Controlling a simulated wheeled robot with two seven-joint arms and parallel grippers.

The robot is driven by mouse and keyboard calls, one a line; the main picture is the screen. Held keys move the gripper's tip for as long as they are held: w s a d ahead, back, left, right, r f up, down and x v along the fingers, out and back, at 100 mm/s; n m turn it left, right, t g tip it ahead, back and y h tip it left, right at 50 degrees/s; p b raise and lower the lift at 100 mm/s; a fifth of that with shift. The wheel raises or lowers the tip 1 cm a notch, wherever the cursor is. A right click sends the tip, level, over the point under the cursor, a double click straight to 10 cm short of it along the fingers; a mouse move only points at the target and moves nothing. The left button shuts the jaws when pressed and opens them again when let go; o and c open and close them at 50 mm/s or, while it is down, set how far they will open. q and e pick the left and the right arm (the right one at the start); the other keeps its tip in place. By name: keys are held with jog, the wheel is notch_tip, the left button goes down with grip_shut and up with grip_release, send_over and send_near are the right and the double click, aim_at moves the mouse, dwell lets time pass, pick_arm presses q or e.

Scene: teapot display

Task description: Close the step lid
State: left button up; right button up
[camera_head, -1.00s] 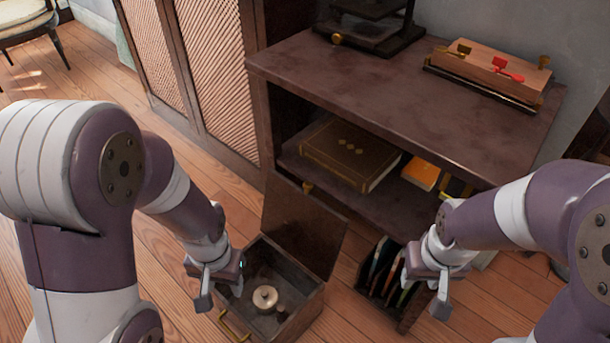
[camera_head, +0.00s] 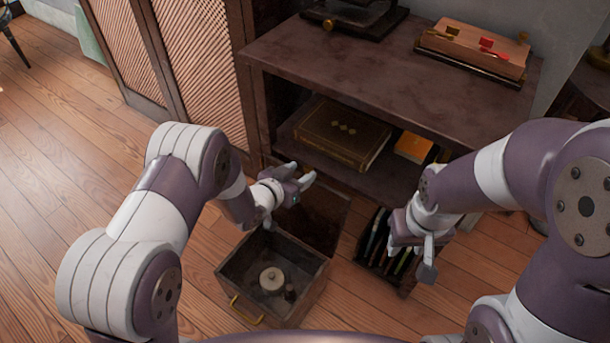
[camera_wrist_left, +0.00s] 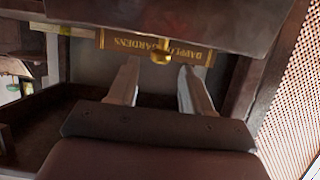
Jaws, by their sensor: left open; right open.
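The wooden step box (camera_head: 305,285) stands on the floor with its lid (camera_head: 325,218) raised at the back, leaning towards the shelf. A round pale knobbed object (camera_head: 272,278) lies inside the box. My left gripper (camera_head: 290,198) is open and empty above the back of the box, just in front of the raised lid and partly covering it. In the left wrist view its fingers (camera_wrist_left: 160,80) are apart with nothing between them. I cannot tell whether it touches the lid. My right gripper (camera_head: 413,245) is open and empty over the rack to the right.
A dark shelf unit (camera_head: 380,65) stands behind the box, with a brown book (camera_head: 342,135) on its lower shelf. A rack of thin items (camera_head: 372,245) stands right of the box. The floor at left is clear.

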aim_at(307, 168)
pick_arm(q)
jog(key=x, duration=0.3)
jog(key=shift+w+d+b, duration=0.1)
jog(key=shift+w+b, duration=0.05)
jog(key=shift+b, duration=0.25)
grip_shut()
